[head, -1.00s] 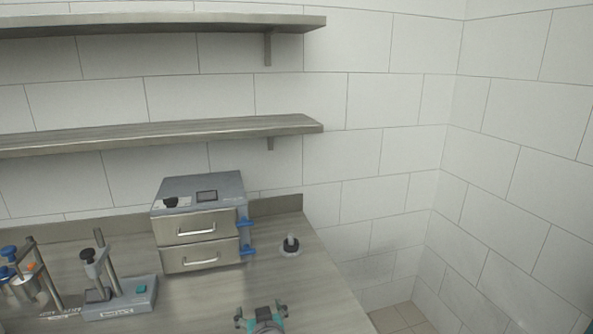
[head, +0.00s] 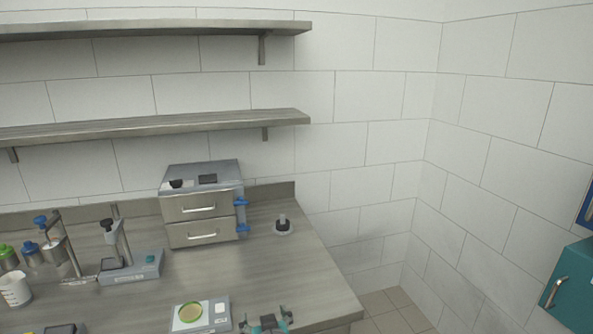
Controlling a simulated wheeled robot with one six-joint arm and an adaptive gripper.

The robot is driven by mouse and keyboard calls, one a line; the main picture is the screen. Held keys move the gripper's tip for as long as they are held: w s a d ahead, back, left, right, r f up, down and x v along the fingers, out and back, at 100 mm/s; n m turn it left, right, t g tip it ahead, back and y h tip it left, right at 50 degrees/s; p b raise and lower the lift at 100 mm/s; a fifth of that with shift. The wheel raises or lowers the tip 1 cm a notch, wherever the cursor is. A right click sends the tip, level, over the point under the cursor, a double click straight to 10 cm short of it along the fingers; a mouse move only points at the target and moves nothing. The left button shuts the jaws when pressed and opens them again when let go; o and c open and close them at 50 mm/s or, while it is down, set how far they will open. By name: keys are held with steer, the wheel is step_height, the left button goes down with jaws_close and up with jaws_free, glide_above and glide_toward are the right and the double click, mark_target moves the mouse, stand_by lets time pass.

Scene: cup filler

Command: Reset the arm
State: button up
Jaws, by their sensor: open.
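My gripper (head: 266,322) shows at the bottom edge of the head view, over the front right part of the counter. Its two fingers are spread apart, and nothing shows between them. It is to the right of a small scale (head: 201,315) with a round yellow-green pan. The rest of my arm is out of the picture.
A grey two-drawer unit (head: 203,205) stands at the back of the counter (head: 320,285), with a small black-and-white piece (head: 283,225) to its right. A press-like device (head: 128,262), bottles (head: 32,252) and a white cup (head: 15,289) are at left. A teal cabinet (head: 572,285) is at right.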

steer(key=s+d+f+m+h, duration=0.1)
steer(key=s+d+f, duration=0.75)
steer(key=s, duration=0.35)
steer(key=s+d+f, duration=0.7)
steer(key=s+d, duration=0.3)
steer(key=s, duration=0.3)
steer(key=s+d+r+h, duration=0.1)
steer(key=s+d+r, duration=0.1)
steer(key=s, duration=0.6)
steer(key=s+d+r+m+t, duration=0.1)
steer(key=s+d+r, duration=0.2)
steer(key=s, duration=0.6)
steer(key=s+d+r+m+h, duration=0.1)
steer(key=s+r, duration=0.3)
steer(key=s, duration=0.5)
steer(key=shift+d+t+h, duration=0.3)
steer(key=shift+d, duration=0.5)
steer(key=shift+s, duration=0.1)
